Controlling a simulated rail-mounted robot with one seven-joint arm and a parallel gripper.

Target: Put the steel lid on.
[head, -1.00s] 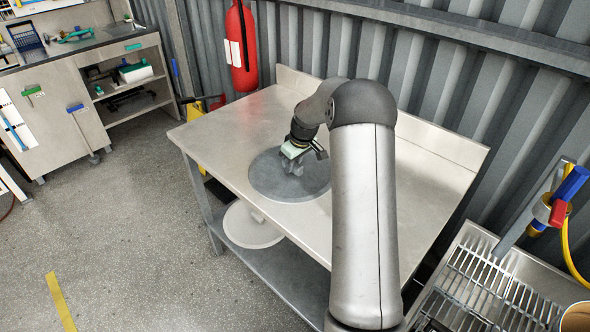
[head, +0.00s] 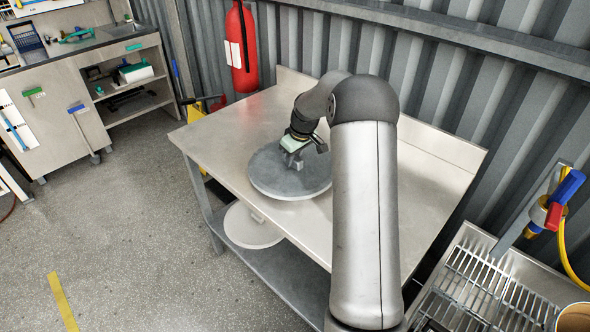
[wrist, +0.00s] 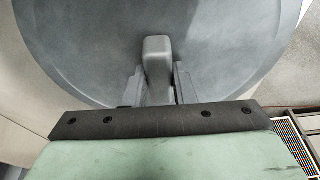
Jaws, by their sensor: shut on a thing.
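The steel lid (head: 268,183) is a round grey disc with a raised block handle in its middle. In the head view it is over the steel table (head: 232,125), with its light rim edge showing; it looks slightly raised, but the gap is hard to tell. My gripper (head: 293,160) is above the lid's centre, shut on the handle. In the wrist view the lid (wrist: 80,50) fills most of the picture, and the handle (wrist: 157,50) stands between the fingers of my gripper (wrist: 158,85).
A paler round disc (head: 250,232) lies on the table's lower shelf (head: 290,275). A fire extinguisher (head: 241,50) hangs behind the table. A slatted steel rack (head: 490,285) with a blue and red tap (head: 563,195) is at right. The table's left part is clear.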

